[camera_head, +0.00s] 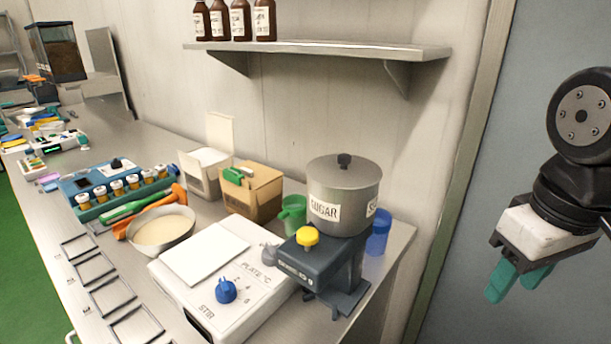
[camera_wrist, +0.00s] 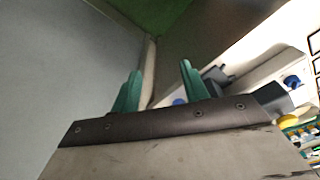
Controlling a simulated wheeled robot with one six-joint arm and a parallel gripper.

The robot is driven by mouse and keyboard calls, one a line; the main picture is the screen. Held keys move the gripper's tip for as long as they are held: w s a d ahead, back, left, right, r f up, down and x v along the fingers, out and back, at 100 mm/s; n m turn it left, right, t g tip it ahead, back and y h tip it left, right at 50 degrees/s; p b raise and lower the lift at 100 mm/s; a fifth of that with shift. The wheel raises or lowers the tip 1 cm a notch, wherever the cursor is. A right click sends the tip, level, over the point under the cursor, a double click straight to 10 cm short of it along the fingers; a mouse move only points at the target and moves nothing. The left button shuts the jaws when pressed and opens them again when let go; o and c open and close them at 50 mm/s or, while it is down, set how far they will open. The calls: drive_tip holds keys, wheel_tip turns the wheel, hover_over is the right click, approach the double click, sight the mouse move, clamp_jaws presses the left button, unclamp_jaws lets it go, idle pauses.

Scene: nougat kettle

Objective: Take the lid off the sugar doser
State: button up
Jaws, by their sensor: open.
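The sugar doser (camera_head: 338,240) stands at the right end of the bench in the head view. It has a grey metal hopper labelled SUGAR, a dark body and a yellow knob. The green fingers also show in the wrist view (camera_wrist: 160,90). There the bench shows to the right, and I cannot make out the lid.
A hot plate stirrer (camera_head: 215,280) stands left of the doser. A green cup (camera_head: 293,215) and a blue cup (camera_head: 378,238) flank it. A cardboard box (camera_head: 252,193) and a bowl (camera_head: 163,232) are farther left. A wall shelf (camera_head: 320,48) with brown bottles hangs above. The space between doser and gripper is free.

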drive_tip(key=w+a+r+n, duration=0.4)
drive_tip(key=w+r+n, duration=0.2)
drive_tip(key=n, duration=0.1)
wheel_tip(320, 180, up, 11)
drive_tip(key=n+g, duration=0.1)
drive_tip(key=n, duration=2)
hover_over(345, 155)
drive_tip(key=shift+s, duration=0.25)
drive_tip(key=shift+w+a, duration=0.1)
drive_tip(key=shift+a, duration=0.2)
drive_tip(key=shift+f, duration=0.2)
drive_tip(key=f, duration=0.7)
drive_tip(key=shift+w+d, duration=0.1)
drive_tip(key=shift+d, duration=0.2)
clamp_jaws()
